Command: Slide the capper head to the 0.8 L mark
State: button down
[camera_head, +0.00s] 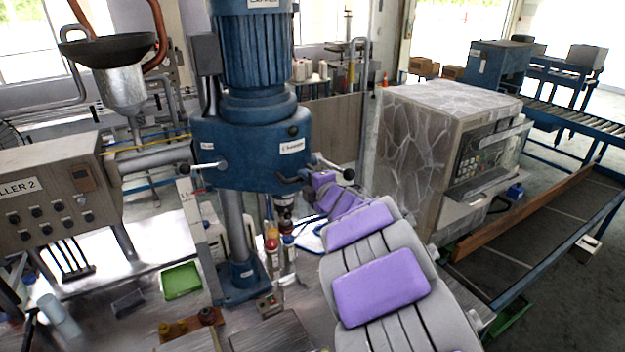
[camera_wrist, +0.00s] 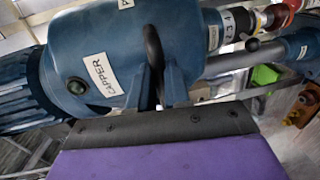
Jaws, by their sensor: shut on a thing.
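The blue capper head (camera_head: 245,150) sits on a vertical steel column (camera_head: 233,225), with a large ribbed motor above it. It fills the upper left of the wrist view, labelled CAPPER (camera_wrist: 95,72). A dark curved handle (camera_wrist: 153,45) stands out from its housing. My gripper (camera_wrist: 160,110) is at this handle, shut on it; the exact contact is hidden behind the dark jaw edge. In the head view, my purple and grey arm reaches to the housing's right side. A white strip (camera_head: 186,205) stands left of the column; its marks are too small to read.
Below the head stand bottles with a red cap (camera_head: 271,245) among them. A green tray (camera_head: 181,280) lies on the bench to the left. A grey control box (camera_head: 50,195) stands further left. A large stone-patterned machine (camera_head: 430,150) stands close on the right of my arm.

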jog(key=shift+s+a+f, duration=0.1)
jog(key=shift+a, duration=0.25)
jog(key=shift+a+f+b, duration=0.25)
jog(key=shift+f+b, duration=0.35)
jog(key=shift+f, duration=0.05)
jog(key=shift+a+r, duration=0.1)
